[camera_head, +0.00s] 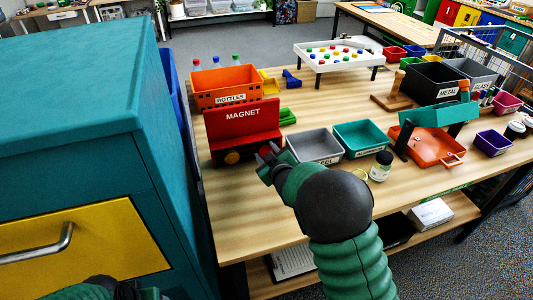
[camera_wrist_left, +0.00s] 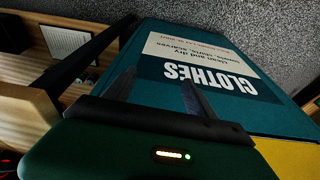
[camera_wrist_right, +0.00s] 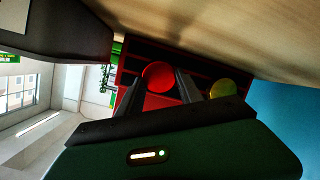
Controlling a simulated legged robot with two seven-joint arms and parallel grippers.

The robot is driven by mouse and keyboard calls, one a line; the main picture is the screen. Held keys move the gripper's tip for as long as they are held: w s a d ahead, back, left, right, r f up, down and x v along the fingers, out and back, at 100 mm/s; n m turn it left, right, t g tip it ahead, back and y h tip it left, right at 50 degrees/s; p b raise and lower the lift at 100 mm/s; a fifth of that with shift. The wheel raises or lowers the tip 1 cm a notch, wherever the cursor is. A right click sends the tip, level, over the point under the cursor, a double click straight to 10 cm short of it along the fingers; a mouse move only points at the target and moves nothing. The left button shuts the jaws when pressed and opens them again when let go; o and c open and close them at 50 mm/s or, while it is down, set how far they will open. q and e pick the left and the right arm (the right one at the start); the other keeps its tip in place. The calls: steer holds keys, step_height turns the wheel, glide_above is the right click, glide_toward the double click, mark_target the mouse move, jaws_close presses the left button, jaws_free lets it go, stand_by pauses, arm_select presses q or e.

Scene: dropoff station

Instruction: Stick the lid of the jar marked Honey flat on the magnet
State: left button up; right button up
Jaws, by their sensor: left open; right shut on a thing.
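The red magnet stand (camera_head: 242,115) marked MAGNET stands at the table's left end. A yellow-gold disc (camera_head: 232,157) sits against its low front; it also shows in the right wrist view (camera_wrist_right: 222,88), right of the fingers. My right gripper (camera_head: 268,153) is at the stand's lower right corner. In the right wrist view it is shut on a round red lid (camera_wrist_right: 158,76), its face toward the stand; I cannot tell whether they touch. A jar with a dark lid (camera_head: 381,166) stands right of my arm; its label is unreadable. My left gripper (camera_wrist_left: 160,88) is open and empty by the teal CLOTHES cabinet.
The teal cabinet (camera_head: 75,75) is close on the left. An orange BOTTLES bin (camera_head: 225,80) is behind the magnet. Grey (camera_head: 317,145) and teal (camera_head: 360,137) trays lie to its right. A yellowish round thing (camera_head: 360,174) is partly behind my arm. The front table edge is bare at left.

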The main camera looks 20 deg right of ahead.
arm_select(q)
steer(key=shift+s+r, duration=0.15)
steer(key=shift+s, duration=0.2)
arm_select(e)
steer(key=shift+w+r, duration=0.35)
steer(key=shift+r, duration=0.45)
steer(key=o, duration=1.4)
steer(key=shift+d, duration=0.1)
steer(key=shift+c, duration=0.2)
arm_select(q)
steer(key=shift+w, duration=0.1)
arm_select(e)
steer(key=shift+s, duration=0.1)
steer(key=shift+s+f, duration=0.4)
steer(key=shift+f, duration=0.15)
steer(key=shift+s+d+f, duration=0.1)
steer(key=shift+s+d, duration=0.05)
steer(key=shift+s, duration=0.85)
steer(key=shift+s+f, duration=0.1)
steer(key=shift+s, duration=0.95)
arm_select(q)
steer(key=shift+w+f, duration=0.45)
arm_select(e)
steer(key=shift+s, duration=1.55)
arm_select(q)
steer(key=shift+r, duration=0.1)
